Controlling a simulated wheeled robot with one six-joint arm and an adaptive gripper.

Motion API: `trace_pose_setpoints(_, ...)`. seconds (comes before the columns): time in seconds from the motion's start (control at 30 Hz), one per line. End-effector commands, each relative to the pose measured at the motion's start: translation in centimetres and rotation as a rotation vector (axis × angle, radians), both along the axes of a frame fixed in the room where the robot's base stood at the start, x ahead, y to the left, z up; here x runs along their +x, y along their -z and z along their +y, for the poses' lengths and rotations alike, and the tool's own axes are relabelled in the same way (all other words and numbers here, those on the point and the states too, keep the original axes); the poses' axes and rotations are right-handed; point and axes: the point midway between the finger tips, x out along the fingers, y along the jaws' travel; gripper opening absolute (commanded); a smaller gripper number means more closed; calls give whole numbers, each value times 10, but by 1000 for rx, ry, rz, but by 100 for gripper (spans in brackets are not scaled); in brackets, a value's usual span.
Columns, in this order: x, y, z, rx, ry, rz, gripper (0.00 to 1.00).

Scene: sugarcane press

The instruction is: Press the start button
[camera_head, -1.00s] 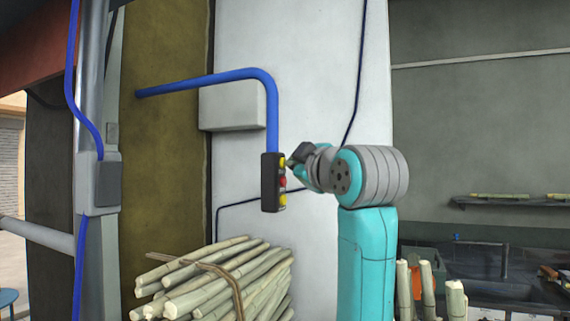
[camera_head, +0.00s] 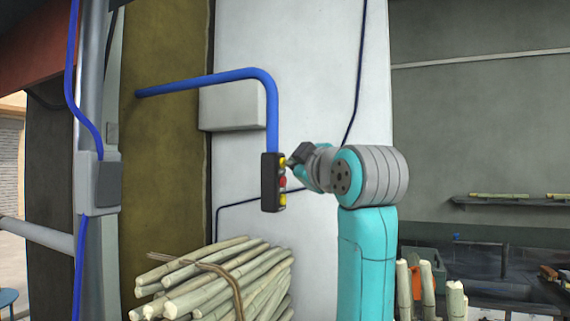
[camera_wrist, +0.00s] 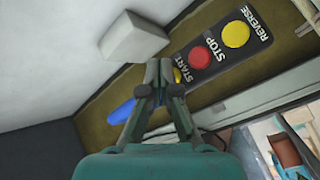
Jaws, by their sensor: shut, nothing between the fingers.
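A dark control box (camera_head: 269,182) hangs at the end of a blue pipe, with a column of buttons on its right side. The wrist view shows a yellow button marked REVERSE (camera_wrist: 236,33), a red one marked STOP (camera_wrist: 199,57), and the yellow start button (camera_wrist: 177,75) beside the word START. My gripper's fingers hide most of the start button there. In the head view the start button (camera_head: 281,161) is the top one. My gripper (camera_head: 291,160) is shut and empty, its tips very near that button; contact cannot be told.
The blue pipe (camera_head: 271,110) bends down to the box in front of a pale wall with a grey wall box (camera_head: 233,106). A bundle of cane (camera_head: 225,280) lies below the control box. More cane stalks (camera_head: 427,288) stand right of my arm.

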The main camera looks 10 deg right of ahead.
Motion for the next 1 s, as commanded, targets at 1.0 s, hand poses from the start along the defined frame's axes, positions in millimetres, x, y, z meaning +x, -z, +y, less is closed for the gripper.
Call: trace_pose_setpoints(1.0,-25,0,-35,0,3,-2,0)
